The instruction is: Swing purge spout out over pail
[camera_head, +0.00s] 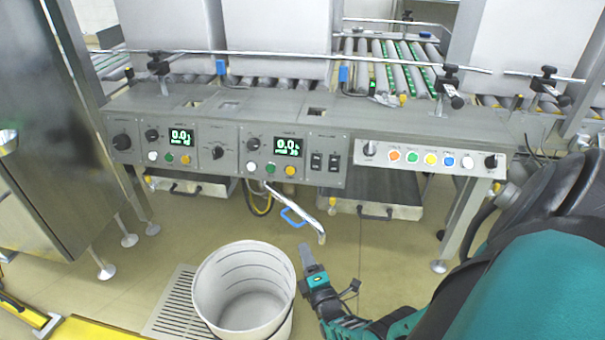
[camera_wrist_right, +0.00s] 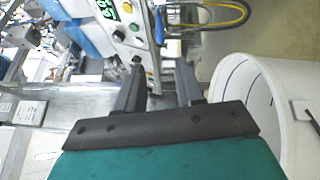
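The purge spout (camera_head: 298,208) is a bare metal tube angling down from under the control panel, with a blue loop handle (camera_head: 293,217) near its middle. Its outlet end points down, just right of and beyond the pail's rim in the head view. The white pail (camera_head: 205,298) stands open and empty-looking on the floor; its curved wall shows in the right wrist view (camera_wrist_right: 287,90). My right gripper (camera_head: 305,249) is right of the pail, below the spout tip, apart from the handle. The right wrist view shows its fingers (camera_wrist_right: 160,82) apart with nothing between them. My left gripper is out of view.
The control panel (camera_head: 228,138) with knobs, buttons and displays spans above the spout. A floor grate (camera_head: 172,302) lies left of the pail, and a steel cabinet (camera_head: 45,120) stands at the left. Floor right of my gripper is clear up to a machine leg (camera_head: 452,235).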

